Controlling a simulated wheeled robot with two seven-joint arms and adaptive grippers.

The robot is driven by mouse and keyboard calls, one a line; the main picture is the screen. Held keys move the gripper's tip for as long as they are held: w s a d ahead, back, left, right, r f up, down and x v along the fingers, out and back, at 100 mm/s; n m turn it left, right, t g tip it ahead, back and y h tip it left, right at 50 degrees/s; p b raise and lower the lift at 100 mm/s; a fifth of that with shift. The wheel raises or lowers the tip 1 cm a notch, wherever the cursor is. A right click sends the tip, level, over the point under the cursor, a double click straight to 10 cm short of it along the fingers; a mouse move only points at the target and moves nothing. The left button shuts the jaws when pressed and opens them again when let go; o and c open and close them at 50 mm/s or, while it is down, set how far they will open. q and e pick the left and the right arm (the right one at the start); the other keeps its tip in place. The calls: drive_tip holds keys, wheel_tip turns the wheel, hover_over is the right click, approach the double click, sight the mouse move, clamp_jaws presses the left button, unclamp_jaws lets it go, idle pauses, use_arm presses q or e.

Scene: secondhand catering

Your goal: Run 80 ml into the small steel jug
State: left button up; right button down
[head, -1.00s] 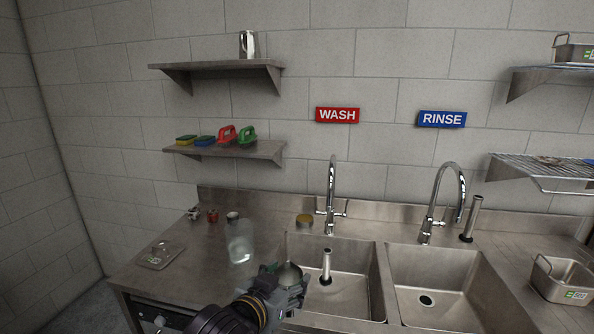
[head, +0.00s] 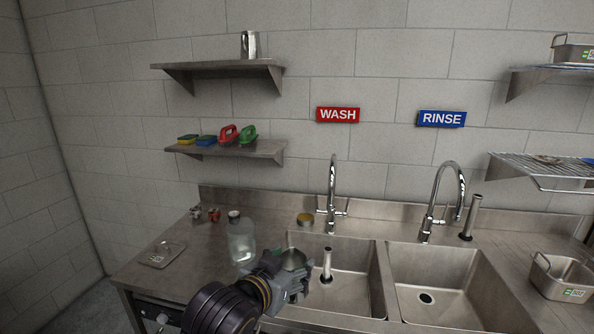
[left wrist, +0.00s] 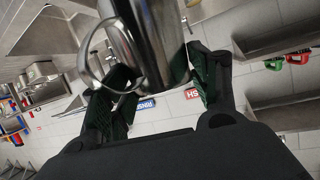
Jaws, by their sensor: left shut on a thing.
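My left gripper (head: 294,274) is shut on a small steel jug (left wrist: 150,45), held over the left front edge of the left sink. In the head view the jug (head: 293,260) is largely hidden behind the gripper. In the left wrist view its shiny wall and loop handle (left wrist: 97,62) sit between the two fingers; its inside is not visible. My right gripper is not in view.
The left sink (head: 345,285) has an upright steel pipe (head: 326,264) and a tap (head: 333,190). The right sink (head: 430,285) is empty. A taller steel jug (head: 248,45) stands on the upper shelf. A small tray (head: 160,256) lies at left.

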sight(289, 251)
use_arm(q)
drive_tip(key=shift+w+r, duration=1)
drive_tip(key=shift+r, duration=0.2)
drive_tip(key=w+a+f+n+y, duration=0.2)
drive_tip(key=w+a, duration=0.4)
drive_tip(key=a, duration=0.2)
drive_tip(key=a+f+n+t+y, duration=0.1)
drive_tip(key=a+f+y, duration=0.1)
drive_tip(key=a+f, duration=0.6)
drive_tip(key=s+a+f+n, duration=0.1)
drive_tip(key=s+f, duration=0.3)
drive_tip(key=f, duration=0.6)
drive_tip(key=s+a+f+y, duration=0.1)
drive_tip(key=s+a+f, duration=0.2)
drive_tip(key=f, duration=0.6)
drive_tip(key=shift+s+f+n+y, duration=0.3)
drive_tip(key=shift+s+f+n, duration=0.1)
drive_tip(key=shift+s, duration=0.3)
drive_tip(key=shift+a, duration=0.1)
